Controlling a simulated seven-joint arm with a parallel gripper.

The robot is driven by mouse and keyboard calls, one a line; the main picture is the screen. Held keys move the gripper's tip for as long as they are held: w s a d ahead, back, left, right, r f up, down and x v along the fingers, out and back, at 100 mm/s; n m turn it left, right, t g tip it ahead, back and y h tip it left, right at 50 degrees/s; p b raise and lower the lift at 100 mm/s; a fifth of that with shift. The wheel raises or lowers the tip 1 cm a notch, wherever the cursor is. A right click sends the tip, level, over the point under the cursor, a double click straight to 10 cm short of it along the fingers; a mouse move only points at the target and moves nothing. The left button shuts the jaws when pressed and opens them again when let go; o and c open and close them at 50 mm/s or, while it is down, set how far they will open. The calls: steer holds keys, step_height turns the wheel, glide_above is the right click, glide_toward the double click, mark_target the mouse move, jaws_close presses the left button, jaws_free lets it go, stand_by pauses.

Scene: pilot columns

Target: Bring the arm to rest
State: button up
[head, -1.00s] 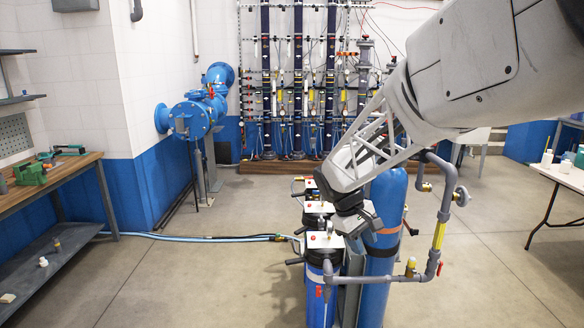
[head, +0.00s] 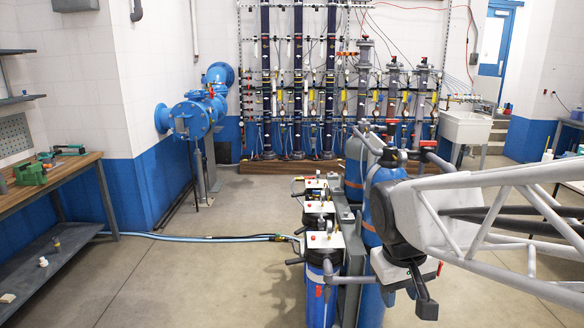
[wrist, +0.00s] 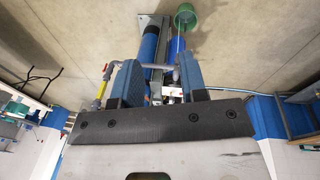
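My arm reaches in from the right edge in the head view, its white lattice link lying nearly level and its dark wrist bent down. My gripper (head: 408,298) hangs below the wrist, in front of the blue tanks (head: 382,200) in this view. I cannot tell whether it touches them. In the wrist view my gripper (wrist: 160,60) has its two blue-looking fingers spread apart with nothing held between them. Blue cylinders (wrist: 149,45) and grey pipework show beyond the fingers, partly hidden by them.
Blue filter housings (head: 322,295) with white tops stand left of my gripper. A column rack (head: 300,90) lines the back wall. A workbench (head: 60,172) stands at left, with blue hoses (head: 180,238) on the floor. The floor (head: 215,285) at front left is mostly clear.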

steer(key=s+f+m+t+y, duration=0.1)
steer(key=s+m, duration=0.1)
steer(key=s, duration=0.7)
steer(key=shift+s+a+f, duration=0.25)
steer(key=shift+s+f, duration=0.05)
steer(key=shift+s, duration=0.05)
